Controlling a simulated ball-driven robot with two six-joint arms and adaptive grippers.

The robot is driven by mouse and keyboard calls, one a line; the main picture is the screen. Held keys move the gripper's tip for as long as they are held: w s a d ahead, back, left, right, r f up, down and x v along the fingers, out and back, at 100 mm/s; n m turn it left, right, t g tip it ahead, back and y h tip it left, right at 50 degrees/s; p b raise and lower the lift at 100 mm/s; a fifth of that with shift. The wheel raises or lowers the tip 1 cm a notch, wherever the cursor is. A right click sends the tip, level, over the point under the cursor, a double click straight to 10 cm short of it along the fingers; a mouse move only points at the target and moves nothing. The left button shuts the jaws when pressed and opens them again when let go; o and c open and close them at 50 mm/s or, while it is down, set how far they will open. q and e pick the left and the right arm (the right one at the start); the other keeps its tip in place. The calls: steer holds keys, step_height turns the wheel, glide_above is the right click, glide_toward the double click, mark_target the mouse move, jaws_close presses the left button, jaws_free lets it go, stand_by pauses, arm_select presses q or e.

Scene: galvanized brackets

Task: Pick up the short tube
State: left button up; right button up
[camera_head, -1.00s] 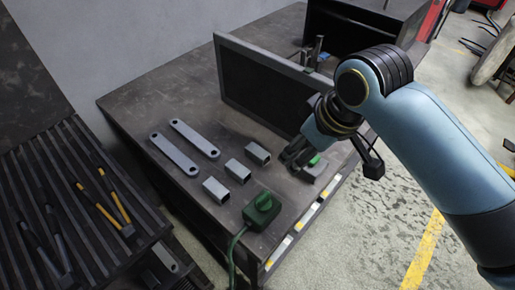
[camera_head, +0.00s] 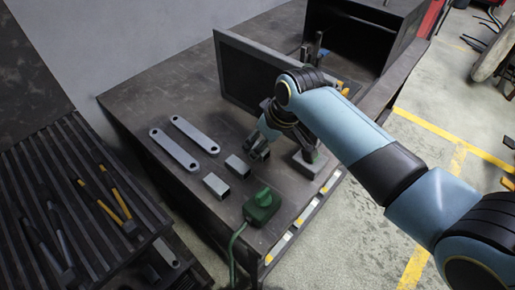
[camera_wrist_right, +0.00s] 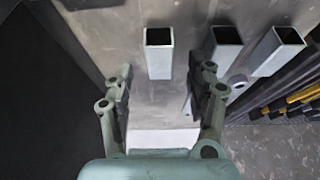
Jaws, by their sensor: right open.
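Three short square grey metal tubes lie on the dark workbench (camera_head: 130,105). In the head view I see one tube (camera_head: 216,186) at front left and another tube (camera_head: 237,166) beside it; the third is mostly hidden by my gripper. In the right wrist view, the nearest tube (camera_wrist_right: 158,52) lies ahead, between the lines of the fingers, with a second tube (camera_wrist_right: 224,45) and a third tube (camera_wrist_right: 276,52) to the right. My right gripper (camera_head: 260,152) is open and empty, with its fingertips (camera_wrist_right: 163,82) just short of the nearest tube. My left gripper is not in view.
Two flat grey bars with holes (camera_head: 173,152) lie left of the tubes. A green device with a cable (camera_head: 262,207) sits at the front edge. A dark upright panel (camera_head: 238,75) stands behind. A slatted rack (camera_head: 75,160) holds tools at left.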

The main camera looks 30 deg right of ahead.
steer(key=shift+x, duration=1.15)
jaws_close()
